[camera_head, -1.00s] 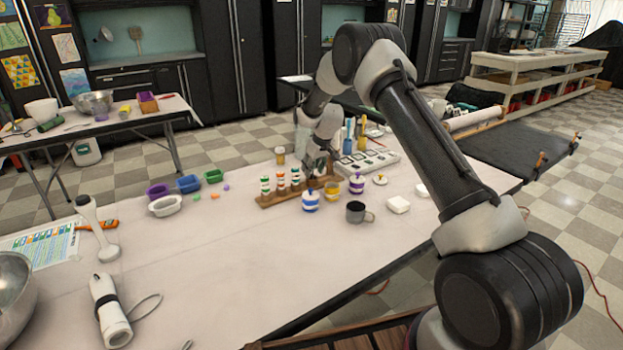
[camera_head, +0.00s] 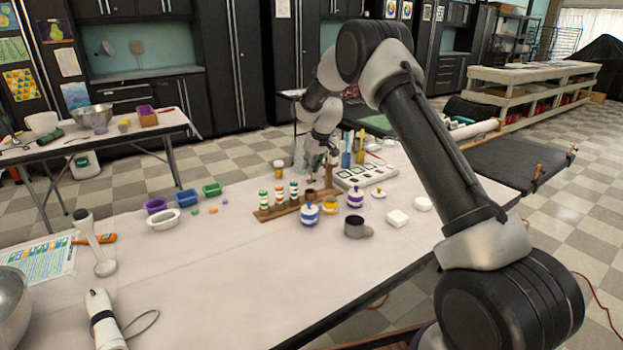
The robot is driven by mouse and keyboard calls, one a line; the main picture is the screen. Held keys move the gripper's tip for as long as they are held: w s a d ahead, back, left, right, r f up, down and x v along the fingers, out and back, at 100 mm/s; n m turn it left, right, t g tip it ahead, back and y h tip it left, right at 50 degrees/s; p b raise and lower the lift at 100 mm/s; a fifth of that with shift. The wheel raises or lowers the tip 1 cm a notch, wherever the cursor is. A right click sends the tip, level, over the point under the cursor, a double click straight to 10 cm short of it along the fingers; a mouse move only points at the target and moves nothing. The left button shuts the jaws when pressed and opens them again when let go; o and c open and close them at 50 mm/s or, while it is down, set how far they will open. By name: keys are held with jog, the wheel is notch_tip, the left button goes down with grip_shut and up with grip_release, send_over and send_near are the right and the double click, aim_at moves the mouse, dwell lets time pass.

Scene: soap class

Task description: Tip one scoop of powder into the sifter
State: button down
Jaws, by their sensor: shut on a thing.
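My gripper (camera_head: 320,164) is at the far side of the table, just above and behind the right end of a wooden rack (camera_head: 268,214). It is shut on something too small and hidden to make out. A grey metal cup with a side handle (camera_head: 355,229), possibly the sifter, stands upright nearer the front, apart from my gripper. A small yellow pot (camera_head: 330,208) stands without a lid between a blue-and-white lidded jar (camera_head: 310,217) and a purple-and-white lidded jar (camera_head: 355,199). I cannot make out any scoop or powder.
Several bottles with banded labels stand in the rack. Coloured moulds (camera_head: 187,197) are left. The table's (camera_head: 215,270) front middle is clear.

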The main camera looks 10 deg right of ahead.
notch_tip(320, 180, up, 8)
jog(key=shift+r, duration=0.2)
dwell(0.3)
jog(key=shift+d+r, duration=0.1)
jog(key=shift+d, duration=0.15)
jog(key=s+d+f, duration=0.5)
jog(key=s+f, duration=0.2)
jog(key=s, duration=0.2)
jog(key=shift+w+f, duration=0.1)
jog(key=shift+f, duration=4.1)
